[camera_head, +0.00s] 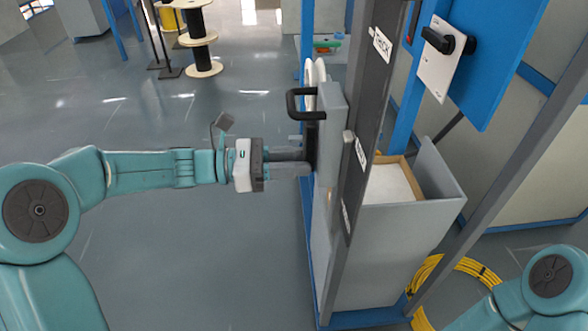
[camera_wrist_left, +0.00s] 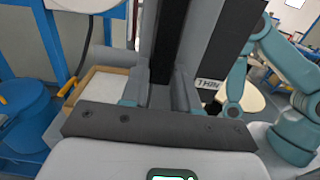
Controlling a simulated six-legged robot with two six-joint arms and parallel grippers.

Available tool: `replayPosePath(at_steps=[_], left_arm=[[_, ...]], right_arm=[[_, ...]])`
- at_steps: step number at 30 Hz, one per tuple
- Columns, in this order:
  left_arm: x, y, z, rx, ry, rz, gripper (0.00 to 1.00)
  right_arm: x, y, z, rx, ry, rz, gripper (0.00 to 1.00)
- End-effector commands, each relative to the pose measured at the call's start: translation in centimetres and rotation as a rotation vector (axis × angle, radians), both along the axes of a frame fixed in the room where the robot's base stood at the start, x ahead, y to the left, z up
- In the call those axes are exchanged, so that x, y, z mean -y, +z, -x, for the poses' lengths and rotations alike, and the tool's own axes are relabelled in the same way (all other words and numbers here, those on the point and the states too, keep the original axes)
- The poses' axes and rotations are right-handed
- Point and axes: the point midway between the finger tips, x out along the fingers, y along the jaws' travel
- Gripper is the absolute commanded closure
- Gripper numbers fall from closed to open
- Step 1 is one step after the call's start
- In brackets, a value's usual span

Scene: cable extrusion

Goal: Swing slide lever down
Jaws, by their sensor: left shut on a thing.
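My left gripper (camera_head: 306,162) reaches in from the left, with its fingers closed at the side of the grey slide block (camera_head: 331,120) on a dark upright rail (camera_head: 361,110). In the left wrist view the fingers stand on both sides of a dark upright bar (camera_wrist_left: 167,50), seemingly the slide lever. The exact contact is partly hidden by the fingers. A black U-shaped handle (camera_head: 292,104) sticks out left from the block, above the gripper. My right arm shows at the lower right, but its gripper is out of view.
White labels, one reading THICK (camera_head: 381,45), sit along the rail. A grey bin (camera_head: 397,245) stands right of it. A blue panel with a black knob (camera_head: 449,41) is at the upper right. Yellow cable (camera_head: 424,290) lies below.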

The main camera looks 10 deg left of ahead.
Motion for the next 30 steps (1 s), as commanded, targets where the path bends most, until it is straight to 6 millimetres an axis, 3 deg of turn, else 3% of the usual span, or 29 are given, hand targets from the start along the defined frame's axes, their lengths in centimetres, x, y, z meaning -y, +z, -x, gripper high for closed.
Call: replayPosePath(at_steps=[6,7,9,23,26,30], left_arm=[[-0.1,0.1,-0.1,0.012,0.003,-0.006,1.00],[-0.1,0.1,-0.1,0.012,0.003,-0.006,0.67],[-0.1,0.1,-0.1,0.011,0.003,-0.006,0.45],[-0.2,0.0,0.0,0.007,0.003,-0.004,0.45],[-1.1,0.0,0.2,0.007,0.005,-0.004,0.45],[-4.0,0.0,1.1,0.006,0.009,-0.005,0.45]], right_arm=[[0.0,0.1,0.0,0.000,0.000,0.000,0.45],[0.0,0.1,0.0,0.000,0.000,0.000,0.45],[0.0,0.1,0.0,0.000,0.000,0.000,0.45],[0.0,0.1,0.0,0.001,0.000,0.000,0.45],[0.0,0.1,0.0,0.000,0.000,0.000,0.45],[0.0,0.2,0.0,0.000,0.000,0.000,0.45]])
